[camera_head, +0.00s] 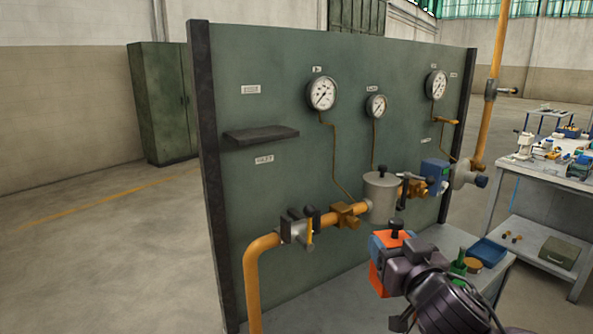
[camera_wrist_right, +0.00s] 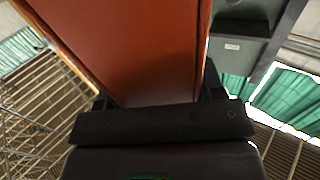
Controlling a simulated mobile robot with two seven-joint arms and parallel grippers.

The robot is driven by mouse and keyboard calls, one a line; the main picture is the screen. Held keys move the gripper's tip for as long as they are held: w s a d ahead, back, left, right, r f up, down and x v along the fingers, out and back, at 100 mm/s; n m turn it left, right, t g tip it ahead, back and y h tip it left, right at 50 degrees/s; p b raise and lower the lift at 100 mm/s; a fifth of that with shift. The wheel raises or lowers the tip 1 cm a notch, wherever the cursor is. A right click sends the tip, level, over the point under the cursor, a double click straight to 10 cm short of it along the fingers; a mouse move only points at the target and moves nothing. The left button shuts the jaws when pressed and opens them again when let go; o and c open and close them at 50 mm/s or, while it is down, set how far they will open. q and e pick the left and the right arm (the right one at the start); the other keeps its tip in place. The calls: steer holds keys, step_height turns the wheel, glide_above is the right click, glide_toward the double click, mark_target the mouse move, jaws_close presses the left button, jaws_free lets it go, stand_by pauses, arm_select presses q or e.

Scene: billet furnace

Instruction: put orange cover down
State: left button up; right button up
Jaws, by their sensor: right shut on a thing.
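The orange cover (camera_head: 377,280) is held by my right gripper (camera_head: 398,262) in front of the pipe run, at the lower right of the head view. Its orange faces show left of and above the gripper, with a blue patch and a black knob at its top. In the right wrist view the cover (camera_wrist_right: 130,45) fills the upper middle, between the fingers of the gripper (camera_wrist_right: 158,100). The gripper is shut on it. The cover hides part of the bench behind it; whether its lower edge touches anything cannot be told. My left gripper is not in view.
A grey bench (camera_head: 335,305) runs below the green gauge panel (camera_head: 285,75). The yellow pipe (camera_head: 262,243), valves and grey canister (camera_head: 381,197) stand behind. A dark shelf (camera_head: 260,135) is on the panel.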

steer(key=s+d+f+m+h, duration=0.1)
steer(key=s+d+f, duration=0.1)
steer(key=f, duration=0.6)
steer(key=s+d+f+h, duration=0.1)
steer(key=s+f, duration=0.4)
steer(key=f, duration=0.3)
steer(key=shift+d+m+h, duration=0.35)
steer(key=shift+m+h, duration=0.05)
steer(key=shift+r, duration=0.1)
